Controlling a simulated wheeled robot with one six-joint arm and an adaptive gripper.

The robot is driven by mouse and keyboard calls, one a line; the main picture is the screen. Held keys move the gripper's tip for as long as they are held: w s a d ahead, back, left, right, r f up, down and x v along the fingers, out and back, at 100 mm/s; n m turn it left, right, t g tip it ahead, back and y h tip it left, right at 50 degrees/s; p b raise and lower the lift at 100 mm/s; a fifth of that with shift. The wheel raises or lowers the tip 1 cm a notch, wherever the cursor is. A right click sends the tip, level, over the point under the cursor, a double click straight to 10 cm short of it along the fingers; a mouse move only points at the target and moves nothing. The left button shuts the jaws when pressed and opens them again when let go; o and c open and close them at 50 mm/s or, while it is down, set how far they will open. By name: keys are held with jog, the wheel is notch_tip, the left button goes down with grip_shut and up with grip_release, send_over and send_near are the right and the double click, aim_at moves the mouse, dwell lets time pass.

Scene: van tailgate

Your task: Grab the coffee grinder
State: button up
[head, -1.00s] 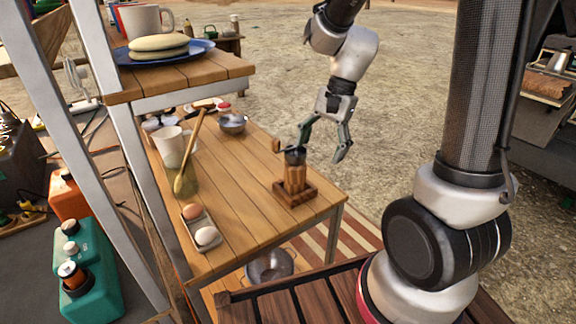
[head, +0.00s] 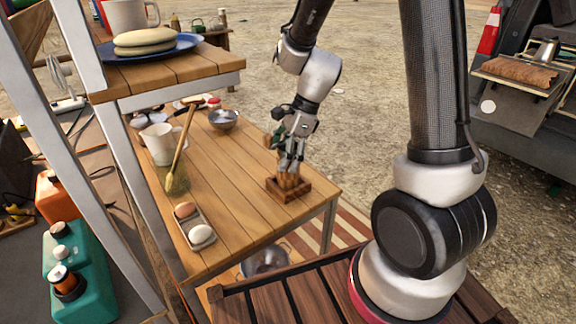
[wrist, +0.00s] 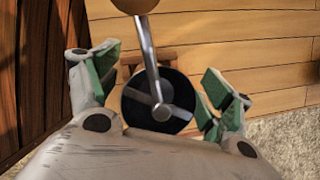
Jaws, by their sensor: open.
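The coffee grinder (head: 287,187) stands upright on the wooden table near its right end. It has a square wooden base and a wooden body. My gripper (head: 291,155) is over and around its upper part, hiding its dark top in the head view. In the wrist view the grinder's round black top (wrist: 158,104) with a metal crank and a wooden knob lies between my open fingers (wrist: 155,82). Gaps show between the black top and the green finger pads on both sides.
A shelf with a blue plate (head: 150,50) rises at the left. The table is clear around the grinder.

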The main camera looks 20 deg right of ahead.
jog(key=shift+f, duration=0.2)
jog(key=c, duration=1.5)
jog(key=shift+o, duration=0.2)
